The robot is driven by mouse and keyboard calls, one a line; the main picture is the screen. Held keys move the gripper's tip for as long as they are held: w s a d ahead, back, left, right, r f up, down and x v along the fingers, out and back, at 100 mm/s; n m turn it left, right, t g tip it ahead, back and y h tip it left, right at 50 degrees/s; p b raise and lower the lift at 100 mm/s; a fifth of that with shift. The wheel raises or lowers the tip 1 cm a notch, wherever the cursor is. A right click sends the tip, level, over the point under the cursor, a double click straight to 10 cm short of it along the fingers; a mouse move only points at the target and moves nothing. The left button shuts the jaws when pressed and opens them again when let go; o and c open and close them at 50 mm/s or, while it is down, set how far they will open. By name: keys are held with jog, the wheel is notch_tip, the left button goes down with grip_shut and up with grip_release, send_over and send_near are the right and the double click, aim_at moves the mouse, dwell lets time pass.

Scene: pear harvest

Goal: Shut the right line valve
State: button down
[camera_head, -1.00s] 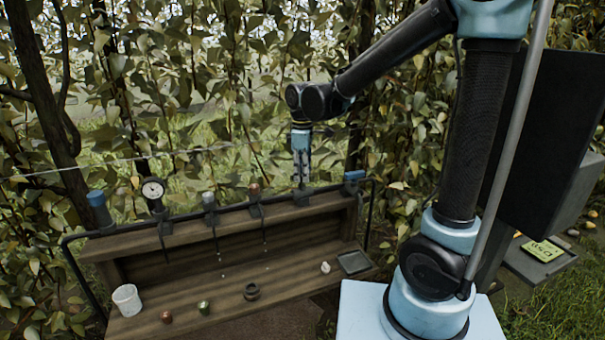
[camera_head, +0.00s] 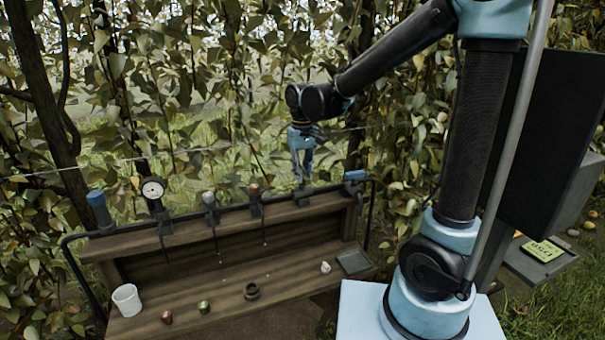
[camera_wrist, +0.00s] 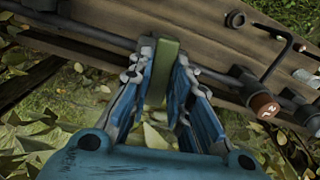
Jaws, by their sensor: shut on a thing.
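My gripper (camera_head: 303,184) points down at the dark pipe along the top of the wooden stand. In the wrist view my gripper (camera_wrist: 164,75) is shut on a green valve handle (camera_wrist: 165,62), with a finger on each side. The handle lies crosswise to the pipe (camera_wrist: 90,32). In the head view the fingers hide most of this valve, and only its dark lower part shows. A blue-handled fitting (camera_head: 354,175) sits on the pipe just right of my gripper. I cannot tell its type.
A copper-capped fitting (camera_head: 254,189), a grey-capped fitting (camera_head: 208,198), a round gauge (camera_head: 153,190) and a blue cylinder (camera_head: 97,208) line the pipe to the left. A white cup (camera_head: 127,299) and small parts stand on the lower shelf. Leafy branches hang close behind.

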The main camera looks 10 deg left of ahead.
aim_at(303, 175)
jog(key=shift+w+m, duration=0.1)
jog(key=shift+m, duration=0.5)
jog(key=c, duration=1.5)
grip_release()
jog(key=shift+r, duration=0.15)
notch_tip(303, 175, up, 12)
jog(key=shift+f, duration=0.15)
jog(key=shift+d, duration=0.1)
